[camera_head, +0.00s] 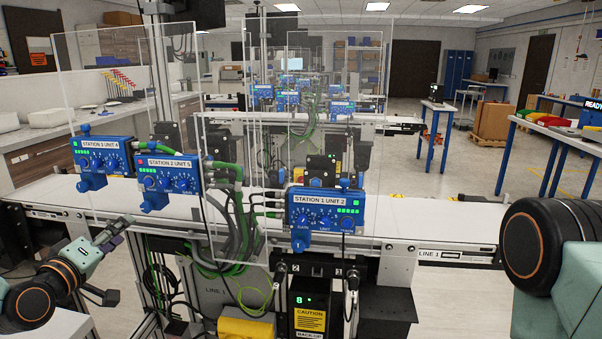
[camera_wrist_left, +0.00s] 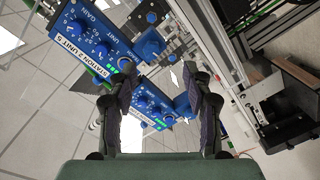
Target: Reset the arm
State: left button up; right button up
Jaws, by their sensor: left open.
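My left gripper (camera_head: 118,260) is at the lower left of the head view, in front of the conveyor's near edge. It is open, and nothing shows between its fingers. In the left wrist view its two fingers (camera_wrist_left: 160,88) stand apart, with the blue station units beyond them. The Station 2 Unit 5 box (camera_head: 168,174) lies up and to the right of the gripper in the head view; its label also shows in the wrist view (camera_wrist_left: 88,60). Part of my right arm fills the right edge of the head view; its gripper is out of view.
A white belt conveyor (camera_head: 450,222) crosses the view, with clear panels and cables above it. Tables stand at the right.

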pick_arm(q)
jog(key=s+d+f+m+g+b, duration=0.1)
jog(key=s+d+f+m+g, duration=0.1)
jog(key=s+d+f+g, duration=0.65)
jog(key=s+d+f+m+g+b, duration=0.15)
jog(key=s+d+f, duration=0.4)
jog(key=f, duration=0.75)
jog(key=s+d+f+m+g+b, duration=0.1)
jog(key=s+f+m+g, duration=0.1)
jog(key=s+f, duration=0.3)
jog(key=s+d+f+m+g+b, duration=0.1)
jog(key=s+f, duration=0.5)
jog(key=s, duration=0.6)
jog(key=s+d+f+m+g+y+b, duration=0.1)
jog(key=s+d+f+m+g, duration=0.1)
jog(key=s, duration=0.7)
notch_tip(320, 180, down, 3)
jog(key=shift+s+d+f+m+g+b, duration=0.15)
jog(key=shift+d+m+g+b, duration=0.25)
jog(key=shift+d+g, duration=0.55)
jog(key=shift+a+g, duration=0.25)
